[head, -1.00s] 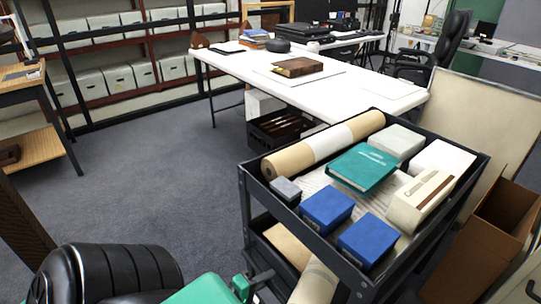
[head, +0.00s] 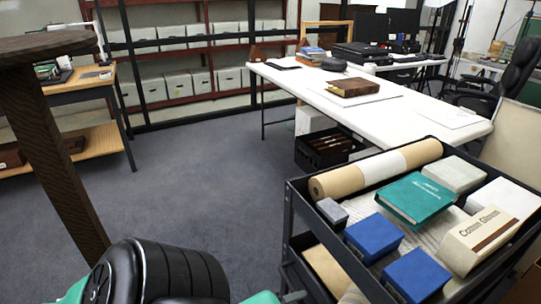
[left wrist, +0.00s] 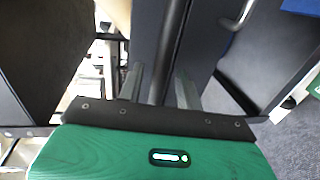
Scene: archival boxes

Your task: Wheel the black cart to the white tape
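The black cart (head: 291,222) stands at the right in the head view, its front and right parts cut off by the picture edge. My left gripper (head: 292,297) is at the bottom edge beside the cart's near left side, mostly out of frame. In the left wrist view my left gripper (left wrist: 160,85) has its two fingers apart, with a dark upright bar (left wrist: 170,40) showing between them. Gaps show on both sides of the bar, and I see no firm contact. My right gripper is out of view. I see no white tape on the floor.
The cart carries a paper roll (head: 375,168), a green book (head: 415,199), blue boxes (head: 374,237) and pale boxes. A white table (head: 420,105) and black crate (head: 325,148) stand behind it. A wooden stand (head: 55,150) is at left. Grey carpet (head: 210,175) is clear mid-left.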

